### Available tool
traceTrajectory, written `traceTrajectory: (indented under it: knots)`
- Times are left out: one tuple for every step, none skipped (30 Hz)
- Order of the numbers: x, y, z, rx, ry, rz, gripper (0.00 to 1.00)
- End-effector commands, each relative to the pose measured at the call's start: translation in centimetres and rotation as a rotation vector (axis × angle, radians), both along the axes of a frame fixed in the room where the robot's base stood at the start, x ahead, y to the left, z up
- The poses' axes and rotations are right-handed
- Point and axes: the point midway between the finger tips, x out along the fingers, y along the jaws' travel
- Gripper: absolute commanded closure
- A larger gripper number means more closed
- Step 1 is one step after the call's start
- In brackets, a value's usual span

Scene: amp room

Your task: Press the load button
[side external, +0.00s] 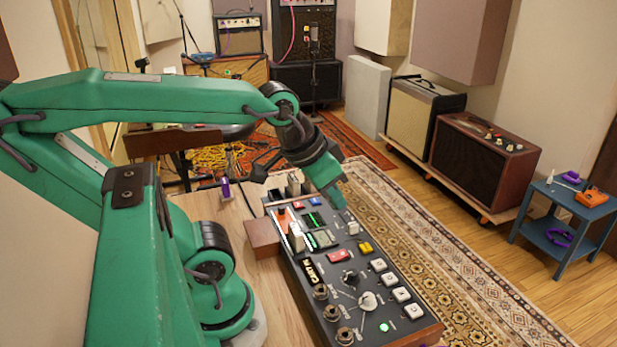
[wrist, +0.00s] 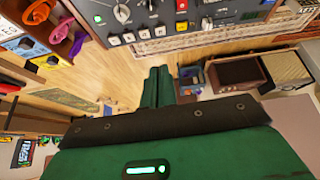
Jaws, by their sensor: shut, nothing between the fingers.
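The control panel (side external: 335,265) lies on the wooden table, a dark slab with wooden ends. It carries several white square buttons (side external: 387,279), a yellow button (side external: 365,248), a red button (side external: 339,256) and a lit green button (side external: 384,327). I cannot read which one is the load button. My gripper (side external: 340,203) is shut and empty, pointing down above the panel's far right part, near a pale switch (side external: 352,227). In the wrist view my gripper (wrist: 158,72) shows two closed green fingers, with the panel (wrist: 205,15) along the top and its white buttons (wrist: 144,33) in a row.
A brown wooden block (side external: 262,238) sits against the panel's left edge. Knobs and a black toggle rise from the panel. A blue side table (side external: 560,225) with an orange device (side external: 591,196) stands far right. Amplifiers (side external: 484,158) line the wall; the patterned rug is clear.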

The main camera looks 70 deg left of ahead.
Motion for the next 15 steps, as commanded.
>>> traceTrajectory:
  knots:
    - [0.4, 0.4, -0.1, -0.006, -0.001, 0.025, 1.00]
    - [0.6, 0.6, -0.2, -0.010, -0.006, 0.044, 1.00]
    - [1.0, 1.0, -0.3, -0.017, -0.011, 0.069, 1.00]
    - [1.4, 1.3, -0.4, -0.023, -0.016, 0.092, 1.00]
    - [1.7, 1.7, -0.5, -0.029, -0.022, 0.117, 1.00]
    - [2.2, 2.2, -0.6, -0.038, -0.030, 0.152, 1.00]
    - [2.6, 2.6, -0.7, -0.045, -0.036, 0.183, 1.00]
    - [3.0, 3.1, -0.9, -0.052, -0.044, 0.211, 1.00]
    - [3.6, 3.8, -1.1, -0.063, -0.055, 0.253, 1.00]
    - [4.0, 4.4, -1.2, -0.071, -0.063, 0.287, 1.00]
    - [4.4, 4.9, -1.4, -0.080, -0.071, 0.320, 1.00]
    - [4.9, 5.8, -1.6, -0.091, -0.084, 0.365, 1.00]
    - [5.3, 6.4, -1.8, -0.101, -0.093, 0.400, 1.00]
    - [5.6, 7.0, -2.0, -0.108, -0.104, 0.433, 1.00]
    - [6.1, 7.9, -2.3, -0.120, -0.117, 0.479, 1.00]
